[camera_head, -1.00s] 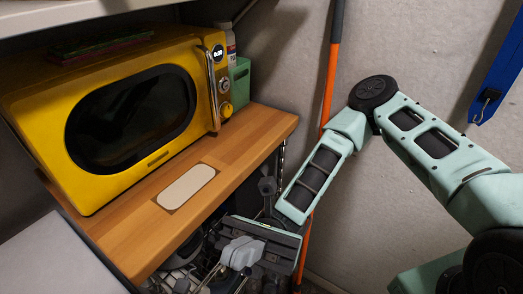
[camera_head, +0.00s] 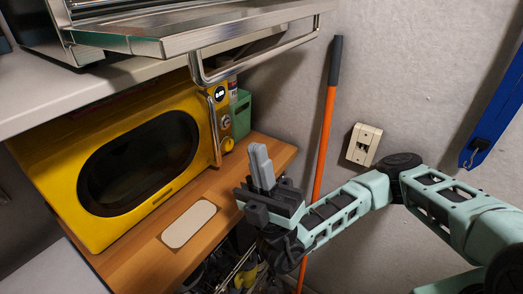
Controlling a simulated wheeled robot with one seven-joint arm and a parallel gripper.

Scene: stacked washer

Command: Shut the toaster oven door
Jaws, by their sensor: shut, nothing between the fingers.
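The toaster oven (camera_head: 88,12) is a silver appliance on the upper shelf, cut off by the top edge of the head view. Its door (camera_head: 190,28) is folded down and open, sticking out nearly flat past the shelf front. A metal bar handle (camera_head: 260,63) runs along the door's front edge. My gripper (camera_head: 261,163) is shut and empty, with its grey fingers pointing up. In the picture it is below the door handle and in front of the wooden shelf's right end, apart from the handle.
A yellow microwave (camera_head: 180,180) stands on a wooden shelf (camera_head: 245,165) below the toaster oven. The upper shelf (camera_head: 40,98) overhangs it. An orange pole (camera_head: 325,140) leans at the wall behind my arm, near a wall outlet (camera_head: 363,145). A blue object (camera_head: 495,115) hangs at the right.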

